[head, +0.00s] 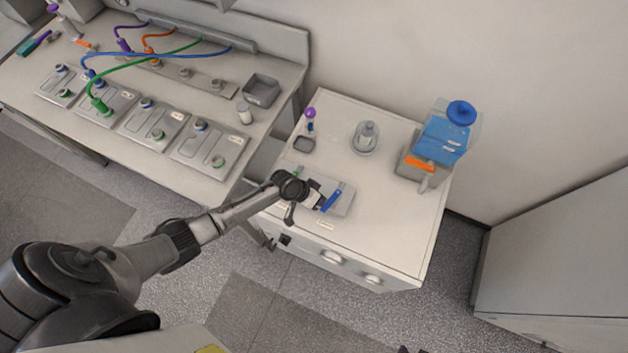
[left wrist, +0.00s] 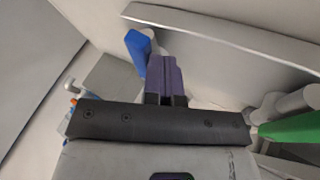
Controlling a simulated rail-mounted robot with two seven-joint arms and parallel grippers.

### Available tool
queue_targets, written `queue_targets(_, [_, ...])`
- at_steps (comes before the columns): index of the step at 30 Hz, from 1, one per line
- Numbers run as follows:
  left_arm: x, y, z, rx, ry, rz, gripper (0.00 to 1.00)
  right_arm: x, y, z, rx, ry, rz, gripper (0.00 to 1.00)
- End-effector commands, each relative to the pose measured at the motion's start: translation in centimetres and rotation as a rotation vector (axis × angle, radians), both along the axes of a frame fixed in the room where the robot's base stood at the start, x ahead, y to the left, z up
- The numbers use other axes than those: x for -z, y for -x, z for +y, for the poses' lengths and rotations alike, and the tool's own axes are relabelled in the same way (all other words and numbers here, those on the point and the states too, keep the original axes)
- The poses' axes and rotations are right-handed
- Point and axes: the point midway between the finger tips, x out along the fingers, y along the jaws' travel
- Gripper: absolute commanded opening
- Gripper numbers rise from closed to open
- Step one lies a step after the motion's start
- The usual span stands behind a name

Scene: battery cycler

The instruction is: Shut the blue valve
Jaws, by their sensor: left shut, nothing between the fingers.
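The blue valve handle (head: 331,200) is a blue bar on a light grey plate (head: 345,203) on the white cabinet. It points obliquely toward the upper right in the head view. My left gripper (head: 317,197) is just left of it, low over the plate, shut and empty. In the left wrist view the closed fingers (left wrist: 166,78) are at the centre, with the blue handle (left wrist: 138,44) close beside their tips at the left. I cannot tell whether they touch. The gripper hides part of the valve body. My right gripper is not in view.
A green handle (head: 297,173) is on the plate's other side; it also shows in the left wrist view (left wrist: 290,128). A bottle (head: 367,132) stands behind. The cabinet's front right is clear.

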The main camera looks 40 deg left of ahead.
Motion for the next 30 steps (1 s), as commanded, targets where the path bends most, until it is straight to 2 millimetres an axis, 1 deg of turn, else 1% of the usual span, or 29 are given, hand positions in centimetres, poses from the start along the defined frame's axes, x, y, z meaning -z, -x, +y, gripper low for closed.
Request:
queue_targets(1, [-0.5,0.2,-0.4,-0.033,0.002,0.001,0.00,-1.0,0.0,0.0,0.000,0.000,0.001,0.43])
queue_targets(6, [-0.3,0.5,-1.0,-0.141,0.002,0.001,0.00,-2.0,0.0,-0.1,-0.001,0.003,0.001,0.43])
queue_targets(9, [-0.2,0.5,-1.2,-0.146,0.001,0.000,0.00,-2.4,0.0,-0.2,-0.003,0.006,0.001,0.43])
queue_targets(18, [0.0,0.7,-1.7,-0.142,0.001,0.001,0.00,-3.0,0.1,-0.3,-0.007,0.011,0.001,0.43])
queue_targets(30, [0.1,0.7,-1.8,-0.141,0.001,0.000,0.00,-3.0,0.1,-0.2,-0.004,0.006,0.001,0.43])
